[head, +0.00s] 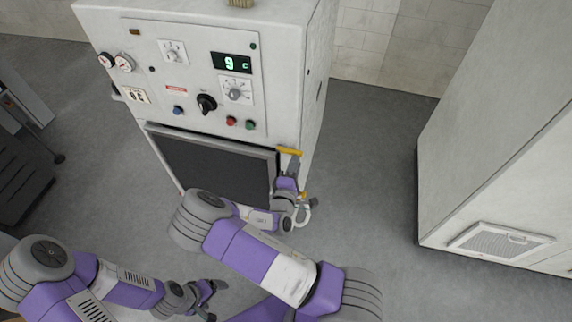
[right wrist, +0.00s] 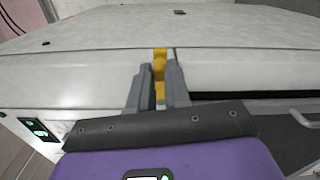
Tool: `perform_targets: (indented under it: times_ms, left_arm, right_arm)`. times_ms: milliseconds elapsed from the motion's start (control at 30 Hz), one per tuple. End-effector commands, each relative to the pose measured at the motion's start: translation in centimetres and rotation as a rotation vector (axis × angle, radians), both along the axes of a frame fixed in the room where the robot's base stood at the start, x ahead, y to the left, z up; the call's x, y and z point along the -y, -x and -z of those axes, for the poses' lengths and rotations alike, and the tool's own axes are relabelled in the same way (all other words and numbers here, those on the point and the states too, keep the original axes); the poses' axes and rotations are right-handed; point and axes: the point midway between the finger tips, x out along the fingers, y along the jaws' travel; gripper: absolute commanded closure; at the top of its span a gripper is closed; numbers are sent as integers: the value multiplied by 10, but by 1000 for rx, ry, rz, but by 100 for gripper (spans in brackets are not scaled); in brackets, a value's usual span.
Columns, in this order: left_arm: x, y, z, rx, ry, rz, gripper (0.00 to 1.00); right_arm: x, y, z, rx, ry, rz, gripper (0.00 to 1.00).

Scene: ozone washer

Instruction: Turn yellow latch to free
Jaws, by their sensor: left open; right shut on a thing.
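The yellow latch (head: 289,151) sits at the upper right corner of the washer's dark door (head: 215,165). My right gripper (head: 292,160) is at the latch, its fingers pointing up to it. In the right wrist view the latch (right wrist: 159,70) stands between the two grey fingers (right wrist: 157,85), which are shut on it. The lower part of the latch is partly hidden by the fingers. My left gripper (head: 211,294) is open and empty, low in front of the washer and apart from it.
The washer's control panel (head: 195,85) with knobs, gauges and a green display is above the door. A large white cabinet (head: 500,150) stands at the right. Grey floor lies clear between washer and cabinet.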

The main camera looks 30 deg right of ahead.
Motion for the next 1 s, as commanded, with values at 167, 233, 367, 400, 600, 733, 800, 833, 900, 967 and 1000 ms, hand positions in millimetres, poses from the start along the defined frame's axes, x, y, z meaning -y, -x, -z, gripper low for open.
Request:
perform_targets:
  times_ms: [167, 233, 367, 400, 600, 733, 800, 833, 900, 967, 1000]
  left_arm:
    - [0, 0, -1, 0, 0, 0, 16]
    - [0, 0, -1, 0, 0, 0, 16]
    - [0, 0, -1, 0, 0, 0, 16]
    - [0, 0, -1, 0, 0, 0, 16]
    - [0, 0, -1, 0, 0, 0, 16]
    - [0, 0, -1, 0, 0, 0, 16]
    - [0, 0, -1, 0, 0, 0, 16]
    - [0, 0, -1, 0, 0, 0, 16]
    - [0, 0, -1, 0, 0, 0, 16]
    - [0, 0, -1, 0, 0, 0, 16]
    - [0, 0, -1, 0, 0, 0, 16]
  right_arm:
    - [2, 2, -1, -5, 6, 6, 100]
    - [2, 2, -1, -4, 7, 6, 100]
    - [2, 1, -1, -4, 6, 5, 100]
    - [2, 1, -1, -3, 7, 5, 100]
    - [2, 1, -1, -3, 5, 4, 57]
    - [1, 1, -1, -3, 5, 4, 57]
    - [1, 1, -1, -3, 5, 4, 57]
    - [1, 1, -1, -3, 5, 4, 57]
    - [0, 2, -1, -4, 5, 3, 57]
    - [-3, 5, -1, -4, 5, 3, 57]
    - [-7, 8, -1, -4, 4, 2, 57]
